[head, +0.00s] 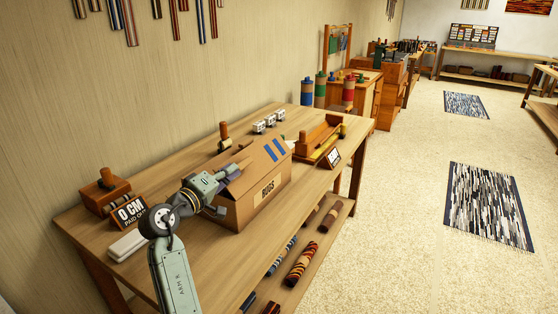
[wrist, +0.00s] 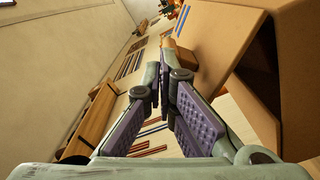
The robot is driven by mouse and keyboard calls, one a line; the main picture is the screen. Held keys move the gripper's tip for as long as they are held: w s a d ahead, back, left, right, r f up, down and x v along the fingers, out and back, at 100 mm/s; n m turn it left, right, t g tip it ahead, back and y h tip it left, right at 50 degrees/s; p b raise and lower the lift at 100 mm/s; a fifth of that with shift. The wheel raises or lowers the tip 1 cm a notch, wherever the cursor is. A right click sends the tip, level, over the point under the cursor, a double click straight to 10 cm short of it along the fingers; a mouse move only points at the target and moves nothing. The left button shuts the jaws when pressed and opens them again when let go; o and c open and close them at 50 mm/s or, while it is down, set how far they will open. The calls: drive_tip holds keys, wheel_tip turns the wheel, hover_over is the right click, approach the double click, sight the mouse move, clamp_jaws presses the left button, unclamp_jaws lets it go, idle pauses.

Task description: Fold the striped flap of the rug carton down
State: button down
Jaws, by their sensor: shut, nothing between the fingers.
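The brown rug carton (head: 236,213), labelled RUGS, stands on the wooden table in the head view. Its striped flap (head: 273,150), with two blue bands, slants upward at the top of the carton. My gripper (head: 236,172) is at the carton's left side, close to its upper edge; I cannot tell whether it touches. In the wrist view my gripper (wrist: 166,60) has its purple-padded fingers brought together with nothing between them. The carton (wrist: 226,32) fills the right of that view, beside the fingers.
Rolled rugs (head: 301,262) lie on the lower shelf.

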drive_tip(key=v, duration=0.7)
idle(0.3)
